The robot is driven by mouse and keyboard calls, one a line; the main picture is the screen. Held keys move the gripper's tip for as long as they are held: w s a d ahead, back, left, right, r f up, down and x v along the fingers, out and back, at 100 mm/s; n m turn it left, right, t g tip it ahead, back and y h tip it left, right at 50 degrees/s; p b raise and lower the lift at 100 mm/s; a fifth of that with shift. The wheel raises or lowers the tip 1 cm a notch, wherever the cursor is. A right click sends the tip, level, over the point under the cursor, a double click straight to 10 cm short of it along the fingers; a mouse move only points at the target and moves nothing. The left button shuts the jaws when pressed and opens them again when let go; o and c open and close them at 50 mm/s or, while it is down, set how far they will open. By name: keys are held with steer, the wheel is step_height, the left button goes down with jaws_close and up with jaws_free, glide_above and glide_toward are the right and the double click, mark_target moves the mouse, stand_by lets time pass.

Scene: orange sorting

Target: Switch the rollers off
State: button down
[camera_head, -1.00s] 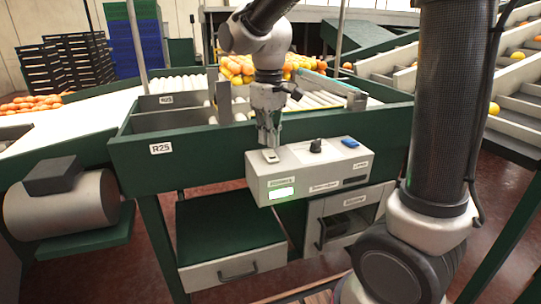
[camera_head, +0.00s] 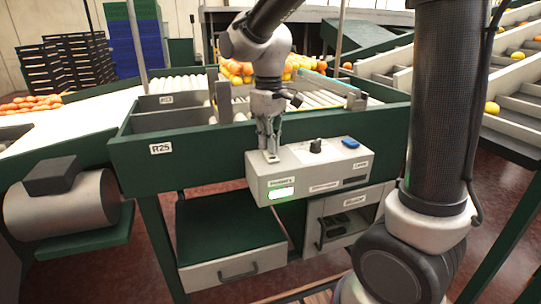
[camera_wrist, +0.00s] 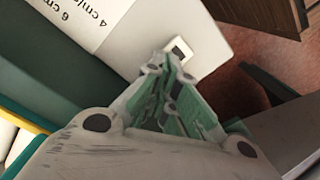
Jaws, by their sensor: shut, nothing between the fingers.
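The control box (camera_head: 315,168) is a pale box on the front of the green sorting bench. Its front has a lit green-white display (camera_head: 281,194) below a label. A small rocker switch (camera_head: 271,157) sits on the left of its top, and it also shows in the wrist view (camera_wrist: 178,50). A black knob (camera_head: 316,146) and a blue button (camera_head: 350,143) are further right on the top. My gripper (camera_head: 270,149) is shut and empty, pointing down with its tips at the switch; whether they touch it I cannot tell. The rollers (camera_head: 180,85) lie behind.
Oranges (camera_head: 240,70) lie in a heap behind the rollers. The green bench wall (camera_head: 200,150) runs just behind the box. An open drawer (camera_head: 235,268) and a grey cabinet (camera_head: 345,225) are below. A motor drum (camera_head: 62,205) is at the left.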

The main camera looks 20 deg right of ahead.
steer(key=shift+f, duration=0.4)
steer(key=shift+r, duration=3.55)
steer(key=shift+w, duration=0.15)
steer(key=shift+m, duration=0.5)
steer(key=s, duration=0.1)
steer(key=s+d+f, duration=0.1)
steer(key=s+f, duration=0.1)
steer(key=shift+d+f, duration=0.2)
steer(key=shift+d, duration=0.1)
steer(key=s+d+r+m+t, duration=0.1)
steer(key=s+d+m+t, duration=0.3)
steer(key=s+d, duration=0.9)
steer(key=s+m, duration=0.1)
steer(key=s, duration=0.2)
steer(key=shift+s+d+r, duration=0.15)
steer(key=shift+r, duration=0.25)
